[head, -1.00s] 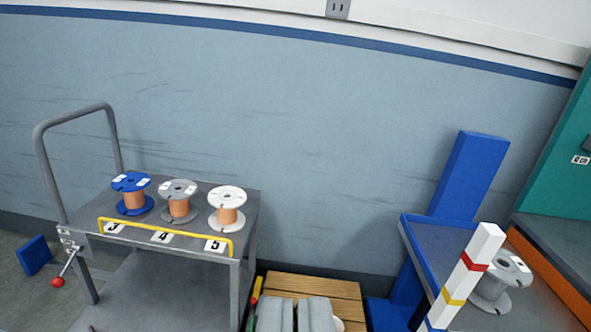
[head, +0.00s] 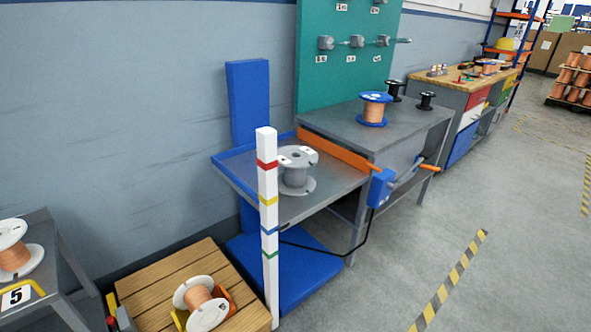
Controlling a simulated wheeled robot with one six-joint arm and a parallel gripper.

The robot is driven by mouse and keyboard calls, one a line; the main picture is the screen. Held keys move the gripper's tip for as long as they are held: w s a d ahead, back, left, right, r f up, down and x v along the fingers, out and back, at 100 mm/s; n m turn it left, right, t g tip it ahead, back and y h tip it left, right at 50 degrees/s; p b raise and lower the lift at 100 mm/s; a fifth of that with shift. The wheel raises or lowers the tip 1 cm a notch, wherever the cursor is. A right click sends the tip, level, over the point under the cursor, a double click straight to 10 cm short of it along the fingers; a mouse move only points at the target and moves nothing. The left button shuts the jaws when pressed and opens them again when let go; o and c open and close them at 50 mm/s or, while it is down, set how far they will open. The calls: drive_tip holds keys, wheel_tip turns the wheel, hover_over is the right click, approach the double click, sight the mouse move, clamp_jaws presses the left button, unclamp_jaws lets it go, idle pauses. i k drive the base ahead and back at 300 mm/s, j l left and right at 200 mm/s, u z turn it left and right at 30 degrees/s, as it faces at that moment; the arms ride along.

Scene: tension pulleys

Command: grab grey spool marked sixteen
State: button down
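A grey spool (head: 297,180) stands upright on the grey top of a blue-edged table (head: 327,199) near the middle of the view. Its core looks grey, with no copper wire showing. White labels are on its top flange, but the marking is too small to read, so I cannot tell whether it is sixteen. A white post with colored bands (head: 267,225) stands in front of the table, just left of the spool. My gripper is not in view.
A white copper spool (head: 203,305) lies tilted on a wooden platform (head: 150,290). A cart with label 5 (head: 60,262) is at left. An orange rail (head: 338,152) separates the spool table from a bench (head: 330,123) holding a blue spool (head: 374,108).

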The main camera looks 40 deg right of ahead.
sight(294, 182)
drive_tip(key=i+l+z, duration=0.55)
drive_tip(key=i, duration=0.45)
drive_tip(key=i+l+z, duration=0.25)
drive_tip(key=i, duration=0.25)
